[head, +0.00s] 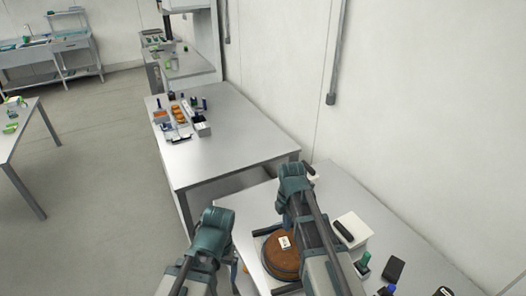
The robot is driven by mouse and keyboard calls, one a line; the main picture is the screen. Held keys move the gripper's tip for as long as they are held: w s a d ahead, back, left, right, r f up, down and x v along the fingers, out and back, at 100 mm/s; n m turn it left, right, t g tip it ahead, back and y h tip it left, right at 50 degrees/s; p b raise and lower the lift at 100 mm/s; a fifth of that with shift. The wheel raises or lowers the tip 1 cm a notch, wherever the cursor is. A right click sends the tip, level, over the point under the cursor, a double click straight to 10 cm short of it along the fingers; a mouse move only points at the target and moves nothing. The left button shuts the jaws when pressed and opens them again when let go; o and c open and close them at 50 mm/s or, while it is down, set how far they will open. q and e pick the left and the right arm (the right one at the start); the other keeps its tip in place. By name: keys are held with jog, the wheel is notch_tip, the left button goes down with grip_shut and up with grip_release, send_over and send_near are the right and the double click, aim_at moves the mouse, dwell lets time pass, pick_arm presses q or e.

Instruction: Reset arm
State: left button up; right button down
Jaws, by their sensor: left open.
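My left arm comes in at the bottom, and its gripper (234,271) is mostly hidden behind the teal wrist, open, beside the near table's left edge. My right arm reaches over the near table (248,215). Its teal end, with the right gripper (296,188), is above the table's far part, and its fingers cannot be made out. A round brown item (280,262) with a small white label lies in a dark-edged tray below my right arm, partly covered by it. I see nothing held in either gripper.
A white box (351,229) with a black item on top, a green-topped item (363,262) and a dark block (394,268) stand right of my right arm. A second table (225,150) with small goods stands beyond. The wall (420,120) bounds the right side.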

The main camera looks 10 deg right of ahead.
jog(key=s+a+f+m+b, duration=0.5)
jog(key=s+m, duration=0.2)
jog(key=m, duration=0.2)
jog(key=s+a+f+m+h+b, duration=0.1)
jog(key=s+a+f+m+b, duration=0.4)
jog(key=m, duration=0.4)
jog(key=shift+s+a+f+b, duration=0.25)
jog(key=shift+s+f+b, duration=0.45)
jog(key=shift+s, duration=0.45)
